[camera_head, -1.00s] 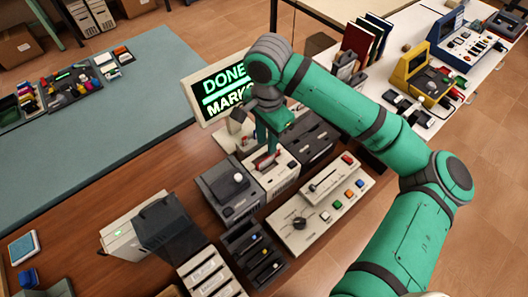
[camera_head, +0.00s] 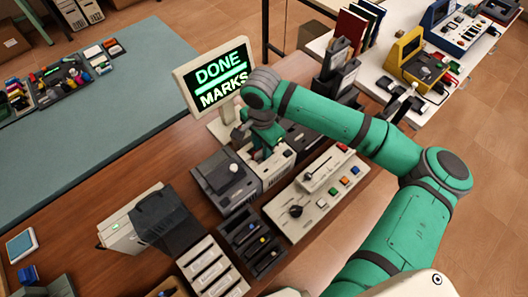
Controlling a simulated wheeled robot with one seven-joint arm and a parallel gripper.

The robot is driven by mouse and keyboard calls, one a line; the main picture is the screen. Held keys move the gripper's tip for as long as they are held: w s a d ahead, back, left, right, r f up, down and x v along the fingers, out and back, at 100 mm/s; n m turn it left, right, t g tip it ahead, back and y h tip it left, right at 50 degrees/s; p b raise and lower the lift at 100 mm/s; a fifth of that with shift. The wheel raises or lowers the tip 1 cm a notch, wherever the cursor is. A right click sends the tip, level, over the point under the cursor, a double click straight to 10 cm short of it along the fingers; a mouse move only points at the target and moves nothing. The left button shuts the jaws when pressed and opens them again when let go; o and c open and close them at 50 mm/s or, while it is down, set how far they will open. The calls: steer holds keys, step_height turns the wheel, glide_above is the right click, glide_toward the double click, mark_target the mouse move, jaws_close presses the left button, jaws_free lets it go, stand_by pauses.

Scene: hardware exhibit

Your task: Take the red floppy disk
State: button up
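My gripper (camera_head: 262,150) is low over the beige drive unit (camera_head: 277,168), in front of the monitor. It points down, and its fingertips are close to the top of this unit. I cannot tell whether they touch it. My gripper and wrist cover much of the unit's top, and the fingers are too small and dark to show whether they are open or shut. I cannot make out the red floppy disk now. It may be hidden behind my gripper.
A monitor (camera_head: 213,75) reading "DONE MARKS" stands behind. A grey box with a white knob (camera_head: 228,175) is left of the drive unit, and a control panel (camera_head: 318,192) is right. Black slotted holders (camera_head: 252,240) stand in front. The teal mat (camera_head: 100,110) is largely clear.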

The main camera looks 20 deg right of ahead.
jaws_close()
steer(key=shift+a+r, duration=0.1)
